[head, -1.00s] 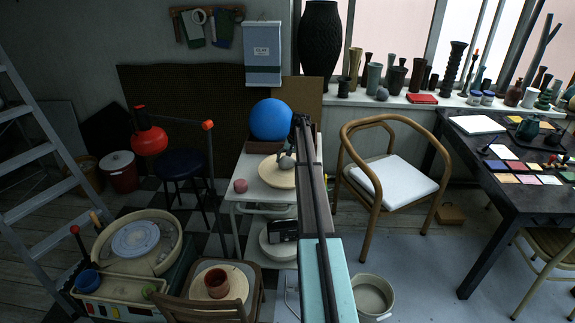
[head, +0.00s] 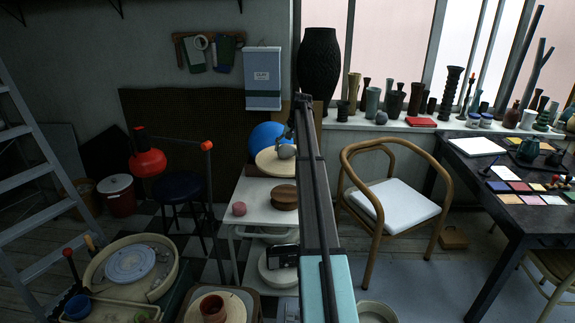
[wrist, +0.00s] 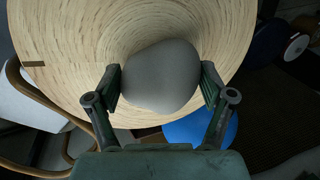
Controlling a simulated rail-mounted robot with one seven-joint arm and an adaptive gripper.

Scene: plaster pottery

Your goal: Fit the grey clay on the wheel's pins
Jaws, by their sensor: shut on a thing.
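My gripper (wrist: 160,85) is shut on a lump of grey clay (wrist: 162,76), one finger on each side of it. The clay sits on a round pale wooden board (wrist: 60,45), which fills much of the wrist view. In the head view the clay (head: 287,151) and board (head: 268,164) hang above the small white table, slightly tilted. The fingers are hard to make out there behind my arm. The potter's wheel, with its grey-blue disc (head: 131,264) inside a cream basin (head: 172,262), stands at the lower left, away from my gripper. I cannot make out its pins.
A brown round block (head: 284,197) and a pink lump (head: 239,209) rest on the white table (head: 252,219). A blue ball (head: 262,137) is behind the board. A wooden chair (head: 395,200) is at right.

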